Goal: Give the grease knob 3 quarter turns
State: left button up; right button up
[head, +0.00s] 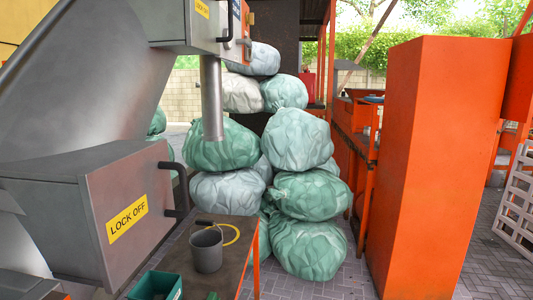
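I cannot make out a grease knob in the head view. A grey machine housing (100,215) with a yellow "LOCK OFF" label (127,219) and a dark handle (175,190) fills the left side. A second grey box (185,22) with another "LOCK OFF" label (202,9) is above it, and a grey vertical pipe (212,98) hangs below that box. Neither of my grippers is in view.
A small table (235,262) stands at the lower middle with a grey bucket (207,251), a yellow ring and a green bin (155,287). Stacked green and white sacks (308,235) stand behind. A tall orange cabinet (435,165) blocks the right. Paved floor shows between.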

aim_at(249, 18)
jog(key=i+l+z, duration=0.35)
jog(key=i, duration=0.35)
jog(key=i+z, duration=0.35)
jog(key=i, duration=0.35)
jog(key=i+u, duration=0.3)
jog(key=i, duration=0.2)
jog(key=i+l+u, duration=0.25)
jog(key=i, duration=0.2)
jog(key=i+l+u, duration=0.3)
jog(key=i, duration=0.2)
